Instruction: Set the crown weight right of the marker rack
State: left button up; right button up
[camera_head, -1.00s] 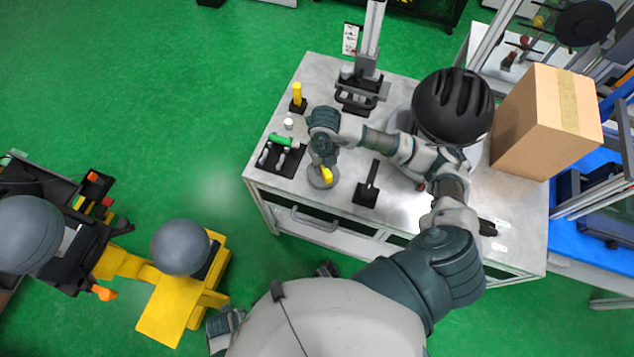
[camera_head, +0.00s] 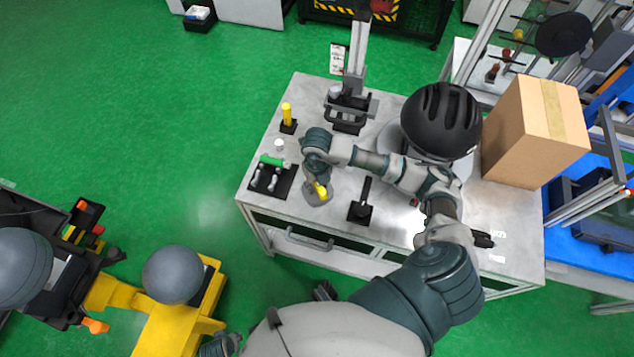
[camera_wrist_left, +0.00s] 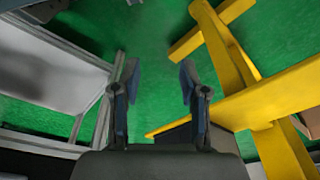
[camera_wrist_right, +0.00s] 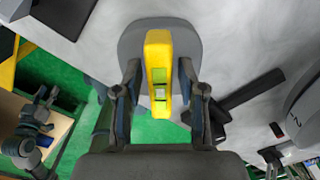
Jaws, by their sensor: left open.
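What I take to be the crown weight is a round grey disc (camera_head: 317,196) with a yellow upright grip (camera_wrist_right: 159,70) on top. It rests on the grey table, close to the right of the marker rack (camera_head: 284,187), a black tray holding a green marker and pale ones. My right gripper (camera_wrist_right: 160,78) is open, with its fingers on either side of the yellow grip and visible gaps. In the head view my right gripper (camera_head: 318,179) partly covers the weight. My left gripper (camera_wrist_left: 158,82) is open and empty over the green floor.
A black upright handle on a square base (camera_head: 361,211) stands right of the weight. Behind are a small white knob (camera_head: 279,145), a yellow post (camera_head: 287,113) and the drop tower (camera_head: 356,62). A black helmet (camera_head: 441,120) and cardboard box (camera_head: 535,132) fill the right side.

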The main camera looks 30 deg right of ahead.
pick_arm(q)
jog(key=shift+s, duration=0.1)
pick_arm(e)
jog(key=shift+r, duration=0.15)
pick_arm(q)
jog(key=f, duration=0.2)
jog(key=s+f+p, duration=0.1)
jog(key=f, duration=0.1)
jog(key=shift+s+a, duration=0.1)
pick_arm(e)
notch_tip(320, 180, up, 12)
dwell(0.4)
